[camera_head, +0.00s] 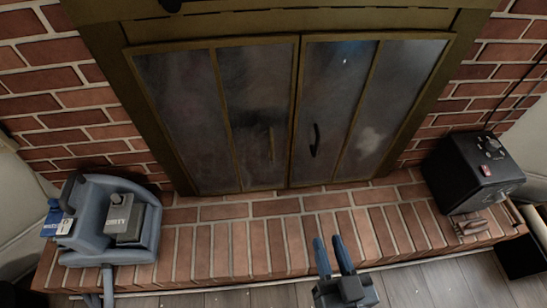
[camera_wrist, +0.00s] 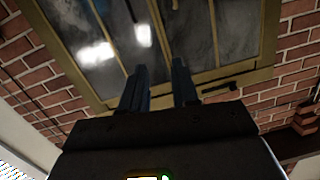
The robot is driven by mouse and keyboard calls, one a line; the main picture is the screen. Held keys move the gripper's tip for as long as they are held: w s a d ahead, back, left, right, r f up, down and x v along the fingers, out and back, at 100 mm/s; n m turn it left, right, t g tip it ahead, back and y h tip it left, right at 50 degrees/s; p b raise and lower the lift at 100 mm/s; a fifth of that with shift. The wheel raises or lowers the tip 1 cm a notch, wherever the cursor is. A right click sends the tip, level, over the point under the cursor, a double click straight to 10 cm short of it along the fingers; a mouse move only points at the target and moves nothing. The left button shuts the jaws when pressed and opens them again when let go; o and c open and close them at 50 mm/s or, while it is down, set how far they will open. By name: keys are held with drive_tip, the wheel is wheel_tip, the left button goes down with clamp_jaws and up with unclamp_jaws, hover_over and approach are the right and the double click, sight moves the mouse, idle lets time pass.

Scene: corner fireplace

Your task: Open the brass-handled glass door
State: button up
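The fireplace has two framed glass doors. The left glass door (camera_head: 190,110) carries a slim brass handle (camera_head: 271,145), upright near its inner edge. The right glass door (camera_head: 385,95) carries a black handle (camera_head: 315,140). Both doors look shut, meeting at the middle. My gripper (camera_head: 330,241) is low in front of the hearth, below and right of the brass handle and apart from it. Its two fingers are spread with nothing between them. In the wrist view, the fingers (camera_wrist: 160,75) point toward the glass and frame. I cannot make out the brass handle there.
On the brick hearth (camera_head: 300,235), a blue-grey machine (camera_head: 110,215) stands at left and a black box with knobs (camera_head: 475,170) at right. Small brown items (camera_head: 470,228) lie before the box. The hearth's middle, before the doors, is clear.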

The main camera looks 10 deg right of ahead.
drive_tip(key=n+y+b, duration=0.1)
drive_tip(key=b, duration=0.3)
approach(272, 151)
drive_tip(key=shift+n+t+y, duration=0.5)
drive_tip(key=shift+n+y, duration=0.1)
drive_tip(key=shift+n, duration=0.3)
drive_tip(key=w+b, duration=0.1)
drive_tip(key=w, duration=0.1)
drive_tip(key=w+b, duration=0.2)
drive_tip(key=shift+w+f, duration=0.1)
drive_tip(key=shift+f, duration=0.3)
drive_tip(key=shift+w+a+f, duration=0.1)
drive_tip(key=shift+w+a, duration=0.1)
drive_tip(key=shift+w, duration=0.85)
drive_tip(key=shift+w+a, duration=0.25)
drive_tip(key=shift+w, duration=0.8)
drive_tip(key=shift+w+a+f, duration=0.1)
drive_tip(key=shift+w+a, duration=0.1)
drive_tip(key=shift+w, duration=0.85)
drive_tip(key=shift+c, duration=0.4)
clamp_jaws()
